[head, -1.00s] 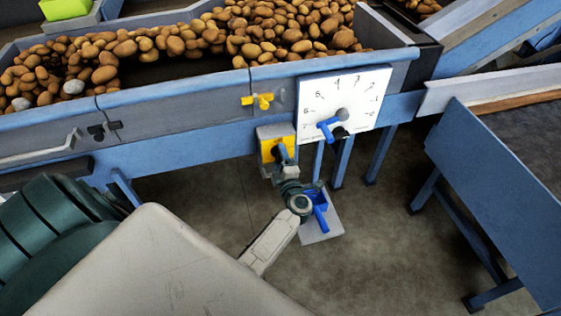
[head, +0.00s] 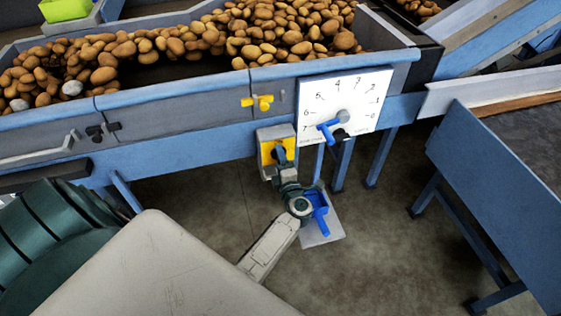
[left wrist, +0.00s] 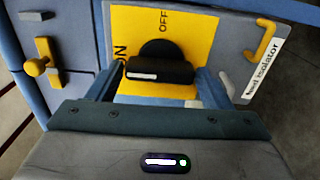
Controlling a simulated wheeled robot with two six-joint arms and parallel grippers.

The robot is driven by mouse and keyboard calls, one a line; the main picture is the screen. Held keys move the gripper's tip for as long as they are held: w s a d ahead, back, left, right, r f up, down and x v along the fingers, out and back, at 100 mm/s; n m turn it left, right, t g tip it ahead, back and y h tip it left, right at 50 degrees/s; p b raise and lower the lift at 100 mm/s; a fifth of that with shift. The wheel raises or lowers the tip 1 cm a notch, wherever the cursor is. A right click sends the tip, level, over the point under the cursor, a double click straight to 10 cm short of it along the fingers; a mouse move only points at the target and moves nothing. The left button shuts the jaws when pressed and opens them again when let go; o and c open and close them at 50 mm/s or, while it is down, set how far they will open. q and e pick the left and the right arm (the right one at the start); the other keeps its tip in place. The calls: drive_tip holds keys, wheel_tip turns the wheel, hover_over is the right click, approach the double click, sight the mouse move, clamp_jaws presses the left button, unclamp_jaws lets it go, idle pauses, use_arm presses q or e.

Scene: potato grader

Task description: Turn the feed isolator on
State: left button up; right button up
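The feed isolator is a grey box with a yellow plate (head: 266,149) below the dial on the blue frame. In the left wrist view, its yellow face (left wrist: 130,22) bears ON at the left and OFF at the top. Its black handle (left wrist: 172,72) lies crosswise there, with the white mark at the end towards ON. My left gripper (head: 284,166) is just in front of the isolator. Its fingers (left wrist: 163,88) stand apart on either side of the handle, with no clear contact. The fingertips are hard to make out in the head view. My right gripper is out of view.
A white dial (head: 345,100) with a blue pointer is just above right. A yellow latch (head: 258,102) is on the trough wall (head: 200,97), which holds many potatoes. A blue lever (head: 318,206) on a grey plate is close behind my wrist.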

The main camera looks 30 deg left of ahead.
use_arm(q)
drive_tip(key=shift+o, duration=0.9)
drive_tip(key=v, duration=1)
drive_tip(key=shift+s+d+p, duration=0.25)
drive_tip(key=shift+s+p, duration=0.05)
drive_tip(key=shift+p, duration=0.15)
drive_tip(key=shift+f, duration=0.1)
